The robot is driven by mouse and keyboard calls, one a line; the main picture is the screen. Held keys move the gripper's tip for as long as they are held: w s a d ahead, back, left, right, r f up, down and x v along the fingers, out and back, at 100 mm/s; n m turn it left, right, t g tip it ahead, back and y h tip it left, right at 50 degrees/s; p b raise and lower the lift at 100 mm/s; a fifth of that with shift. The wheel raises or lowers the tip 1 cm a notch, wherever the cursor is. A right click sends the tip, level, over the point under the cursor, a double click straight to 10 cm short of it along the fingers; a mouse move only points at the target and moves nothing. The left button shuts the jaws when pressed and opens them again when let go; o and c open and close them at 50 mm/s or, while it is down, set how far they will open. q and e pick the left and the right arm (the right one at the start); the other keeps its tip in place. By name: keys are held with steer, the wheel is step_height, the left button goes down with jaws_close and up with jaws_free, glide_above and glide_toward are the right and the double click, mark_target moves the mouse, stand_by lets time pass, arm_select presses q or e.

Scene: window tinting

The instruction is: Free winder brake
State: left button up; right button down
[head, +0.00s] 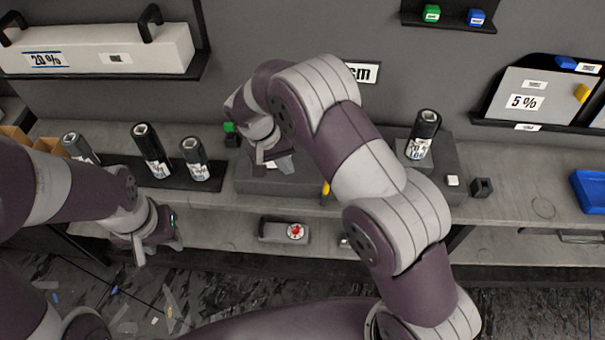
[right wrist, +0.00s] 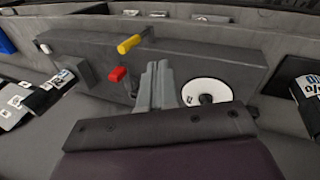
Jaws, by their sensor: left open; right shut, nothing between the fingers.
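The winder is a long grey block on the bench, seen in the head view (head: 250,185) and in the right wrist view (right wrist: 215,52). In the right wrist view, a yellow crank handle (right wrist: 129,44) sticks out of it, with a small red lever (right wrist: 117,74) below. A white disc (right wrist: 207,92) with a dark centre lies right of the fingers. My right gripper (right wrist: 158,68) is shut and empty, its fingertips between lever and disc; I cannot tell whether they touch the block. In the head view the right gripper (head: 275,163) is over the block. My left gripper (head: 162,246) is open, lower left.
Black labelled rolls (head: 152,149) stand on a dark mat at left, and another roll (head: 422,135) stands at right. A device with a red knob (head: 296,231) sits on the lower shelf. A blue tray (head: 590,190) is far right.

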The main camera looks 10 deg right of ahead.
mark_target(325, 191)
arm_select(q)
steer(key=r+p, duration=0.2)
steer(key=shift+s+d+p, duration=0.2)
steer(key=shift+d+p, duration=0.05)
steer(key=shift+p, duration=0.1)
arm_select(e)
steer(key=d+f, duration=0.7)
steer(key=f, duration=0.1)
steer(key=shift+s+d+f, duration=0.2)
steer(key=shift+s+f, duration=0.15)
steer(key=shift+s, duration=0.1)
arm_select(q)
steer(key=shift+w+a+f, duration=0.1)
steer(key=shift+w, duration=0.05)
arm_select(e)
steer(key=shift+w, duration=0.1)
